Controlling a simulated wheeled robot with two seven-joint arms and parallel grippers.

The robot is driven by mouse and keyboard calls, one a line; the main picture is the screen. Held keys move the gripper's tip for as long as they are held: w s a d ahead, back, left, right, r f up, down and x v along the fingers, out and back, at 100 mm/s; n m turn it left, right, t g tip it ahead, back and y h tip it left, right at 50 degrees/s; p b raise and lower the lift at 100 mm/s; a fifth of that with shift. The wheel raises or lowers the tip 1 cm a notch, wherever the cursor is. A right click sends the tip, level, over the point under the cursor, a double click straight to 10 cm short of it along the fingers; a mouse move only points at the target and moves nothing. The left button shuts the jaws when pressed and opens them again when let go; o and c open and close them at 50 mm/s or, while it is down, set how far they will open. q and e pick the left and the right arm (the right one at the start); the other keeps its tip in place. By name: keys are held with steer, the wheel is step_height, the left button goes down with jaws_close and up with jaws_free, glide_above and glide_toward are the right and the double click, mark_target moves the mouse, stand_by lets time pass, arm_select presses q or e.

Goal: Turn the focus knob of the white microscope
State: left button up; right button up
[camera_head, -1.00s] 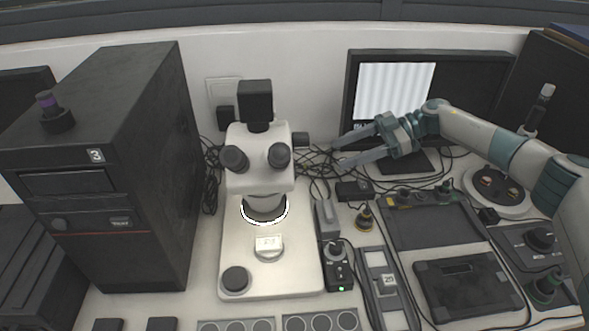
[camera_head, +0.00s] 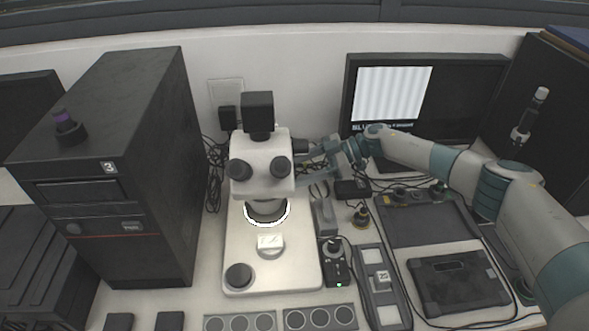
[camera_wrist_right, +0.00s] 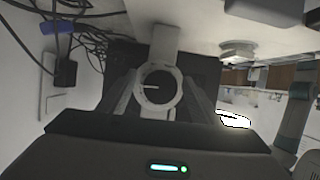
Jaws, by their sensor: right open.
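The white microscope (camera_head: 260,157) stands left of the middle in the head view, with two black eyepieces and a black camera on top. Its dark focus knob (camera_head: 300,143) sticks out on the right side of the head. In the right wrist view the knob (camera_wrist_right: 158,88) faces me as a dark disc with a white mark, inside a pale ring. My right gripper (camera_head: 308,164) is open and points left at the microscope's side. In the right wrist view its fingers (camera_wrist_right: 160,82) lie on either side of the knob; contact cannot be told. My left gripper is out of view.
A black computer tower (camera_head: 110,180) stands left of the microscope. A monitor (camera_head: 392,95) stands behind my right arm. Loose black cables run behind the microscope. A small control box (camera_head: 335,262), a dark tray (camera_head: 425,222) and a black device (camera_head: 458,280) occupy the bench to the right.

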steer(key=c, duration=1)
steer(key=shift+c, duration=0.2)
steer(key=shift+n+t+p, duration=0.6)
steer(key=shift+n+t, duration=0.1)
steer(key=shift+n, duration=0.3)
steer(key=shift+n+t, duration=1)
steer(key=shift+n, duration=0.4)
steer(key=shift+r, duration=0.1)
steer(key=o, duration=1)
